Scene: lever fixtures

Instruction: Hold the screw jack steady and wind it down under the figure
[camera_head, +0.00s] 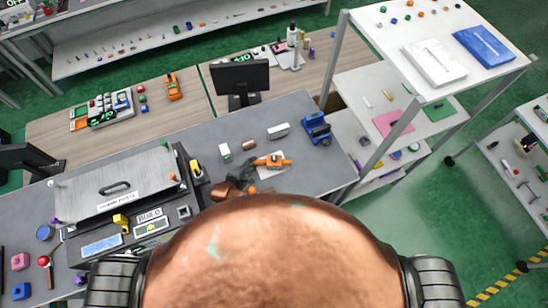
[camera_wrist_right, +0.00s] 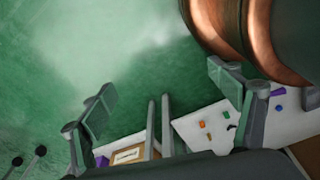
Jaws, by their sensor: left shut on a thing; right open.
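An orange device (camera_head: 274,160), which looks like the screw jack, stands at a white sheet on the grey worktop. My left gripper (camera_head: 250,168) is at its left side, shut on it. The grip is small and partly hidden by my own copper-coloured body. I cannot make out the jack's screw or handle, nor a separate figure above it. My right gripper (camera_wrist_right: 160,92) shows in the right wrist view with its two fingers wide apart and nothing between them. It is over green floor, away from the jack.
A blue device (camera_head: 318,128) stands at the back right of the worktop (camera_head: 325,170). A white shelf rack (camera_head: 375,80) stands at right.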

